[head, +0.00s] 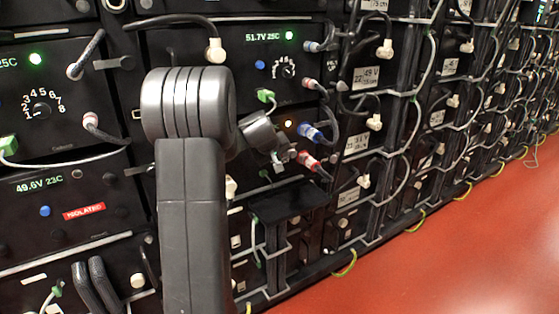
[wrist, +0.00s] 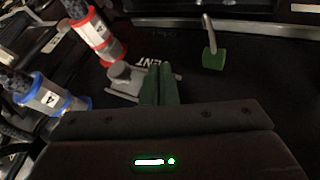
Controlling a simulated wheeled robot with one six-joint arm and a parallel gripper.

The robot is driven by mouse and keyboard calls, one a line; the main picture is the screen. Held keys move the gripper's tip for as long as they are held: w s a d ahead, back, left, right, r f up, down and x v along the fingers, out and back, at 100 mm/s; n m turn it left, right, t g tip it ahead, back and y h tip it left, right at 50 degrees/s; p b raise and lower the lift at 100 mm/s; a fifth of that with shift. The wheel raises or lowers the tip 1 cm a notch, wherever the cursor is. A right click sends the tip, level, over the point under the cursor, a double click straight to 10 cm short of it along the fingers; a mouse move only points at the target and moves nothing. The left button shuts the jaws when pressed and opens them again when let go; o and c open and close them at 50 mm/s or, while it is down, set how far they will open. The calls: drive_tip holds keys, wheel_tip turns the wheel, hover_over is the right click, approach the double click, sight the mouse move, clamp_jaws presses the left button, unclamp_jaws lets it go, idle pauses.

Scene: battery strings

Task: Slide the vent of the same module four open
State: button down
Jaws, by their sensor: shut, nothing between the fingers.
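In the wrist view, the vent (wrist: 125,80) is a small grey slider with a raised knob on a dark module face. The printed word VENT is partly visible beside it. My gripper (wrist: 160,70) shows as two green fingers pressed together, with nothing between them. The fingertips are just right of the vent knob, close to the slider plate; I cannot tell whether they touch. A blue connector (wrist: 45,98) on the left carries a label reading 4. In the head view, my arm hides much of the module, and the vent cannot be made out there.
A red connector (wrist: 92,35) with a thick cable stands close to the vent. A green plug (wrist: 213,60) with a grey stem is at right. In the head view, cables crowd the rack, and a black shelf (head: 289,203) juts out below. The red floor (head: 450,255) is clear.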

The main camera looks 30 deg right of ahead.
sight(291, 153)
drive_tip(key=p+v, duration=0.2)
drive_tip(key=v, duration=0.8)
drive_tip(key=shift+a, duration=0.35)
drive_tip(key=shift+f, duration=0.1)
drive_tip(key=w+d+f, duration=0.4)
drive_tip(key=d+f, duration=0.3)
drive_tip(key=d, duration=0.1)
drive_tip(key=shift+w, duration=0.4)
